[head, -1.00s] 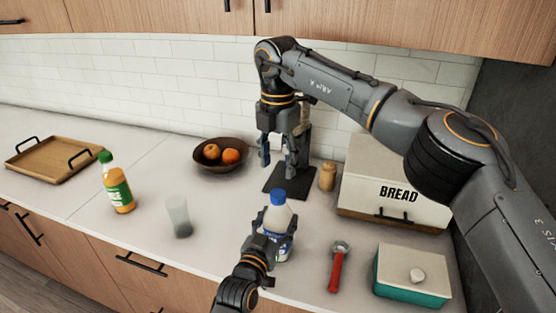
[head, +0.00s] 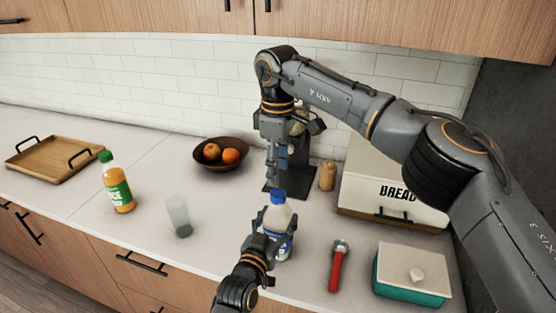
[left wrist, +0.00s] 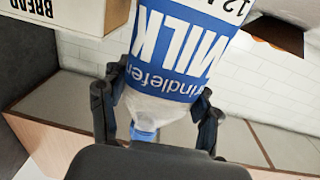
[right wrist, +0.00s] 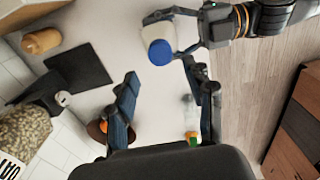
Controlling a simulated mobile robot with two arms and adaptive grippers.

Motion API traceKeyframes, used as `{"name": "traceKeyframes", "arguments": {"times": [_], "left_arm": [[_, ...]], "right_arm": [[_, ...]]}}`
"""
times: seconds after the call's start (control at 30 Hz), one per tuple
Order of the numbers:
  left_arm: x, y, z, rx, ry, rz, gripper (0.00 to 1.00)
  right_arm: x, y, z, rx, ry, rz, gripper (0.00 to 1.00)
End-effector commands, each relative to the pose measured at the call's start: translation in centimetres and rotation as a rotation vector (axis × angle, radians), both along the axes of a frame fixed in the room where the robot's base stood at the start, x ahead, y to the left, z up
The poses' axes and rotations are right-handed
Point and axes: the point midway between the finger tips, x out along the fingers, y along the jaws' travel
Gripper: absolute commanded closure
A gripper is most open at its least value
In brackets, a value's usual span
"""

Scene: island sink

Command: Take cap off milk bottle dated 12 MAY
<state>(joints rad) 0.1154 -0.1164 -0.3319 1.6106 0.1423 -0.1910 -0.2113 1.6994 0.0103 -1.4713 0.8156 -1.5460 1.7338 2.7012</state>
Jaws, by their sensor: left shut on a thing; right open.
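My right gripper (head: 274,178) is open and empty, above and behind the cap. In the right wrist view the cap (right wrist: 160,52) lies beyond and to one side of the open fingers (right wrist: 170,88), not between them.
A glass (head: 178,215) and a juice bottle (head: 117,185) stand left; a fruit bowl (head: 207,164) and wooden tray (head: 58,172) are farther back. A red-handled tool (head: 336,270), teal-based box (head: 410,290), jar (head: 327,176) and bread box (head: 365,205) are right. A dark appliance base (head: 285,188) is behind.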

Motion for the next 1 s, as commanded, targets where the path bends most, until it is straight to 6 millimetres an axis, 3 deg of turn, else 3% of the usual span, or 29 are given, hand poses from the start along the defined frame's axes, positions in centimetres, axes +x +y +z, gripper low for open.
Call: {"name": "traceKeyframes", "arguments": {"times": [0.33, 0.77, 1.0], "left_arm": [[0.0, 0.0, -0.2, 0.001, 0.004, 0.000, 1.00], [0.0, 0.0, -0.2, 0.001, 0.004, 0.000, 1.00], [0.0, 0.0, -0.2, 0.001, 0.004, 0.000, 1.00]], "right_arm": [[0.0, -0.1, -5.2, 0.001, 0.002, 0.002, 0.48], [0.0, -0.1, -6.3, 0.001, 0.000, 0.002, 0.48], [0.0, -0.1, -6.3, 0.001, 0.000, 0.002, 0.94]]}}
